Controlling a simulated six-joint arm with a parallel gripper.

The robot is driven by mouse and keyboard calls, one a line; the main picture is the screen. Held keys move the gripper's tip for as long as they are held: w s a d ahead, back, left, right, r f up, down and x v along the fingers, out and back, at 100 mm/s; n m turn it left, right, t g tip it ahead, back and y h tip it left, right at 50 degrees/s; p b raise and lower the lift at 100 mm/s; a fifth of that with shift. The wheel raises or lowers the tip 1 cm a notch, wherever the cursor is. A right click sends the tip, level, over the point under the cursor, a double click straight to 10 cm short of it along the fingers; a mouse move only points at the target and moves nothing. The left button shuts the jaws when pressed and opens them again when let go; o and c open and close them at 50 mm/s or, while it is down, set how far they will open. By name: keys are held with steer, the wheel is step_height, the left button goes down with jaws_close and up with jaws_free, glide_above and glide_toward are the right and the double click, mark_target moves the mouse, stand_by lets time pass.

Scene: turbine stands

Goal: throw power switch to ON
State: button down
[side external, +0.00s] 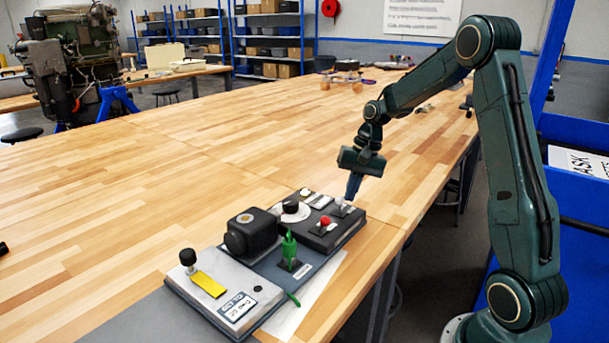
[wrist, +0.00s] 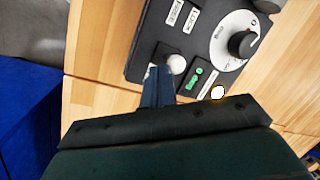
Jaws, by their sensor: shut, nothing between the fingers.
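A dark control panel (side external: 350,232) lies on the wooden bench, with several controls on it. A white-knobbed lever (side external: 338,203) and a red knob (side external: 326,221) stand at its right end. I cannot tell which control is the power switch. In the side view my gripper (side external: 352,195) points down near the white knob, its blue fingers together. In the wrist view the fingertips (wrist: 158,72) are just left of a pale round knob (wrist: 176,64); I cannot tell whether they touch. A green marking (wrist: 195,78) and a small bright spot (wrist: 217,92) show to its right.
A black dial on a white disc (wrist: 243,44) is close by. Further along stand a black box (side external: 250,234), a green lever (side external: 289,250) and a grey panel (side external: 225,290) with a black knob (side external: 188,257). The bench (side external: 200,150) behind the panels is mostly clear.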

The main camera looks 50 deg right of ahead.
steer(key=shift+w+g, duration=0.8)
steer(key=shift+g, duration=0.4)
steer(key=shift+r, duration=0.1)
steer(key=shift+s, duration=0.25)
steer(key=shift+s+f, duration=0.35)
steer(key=shift+s, duration=0.15)
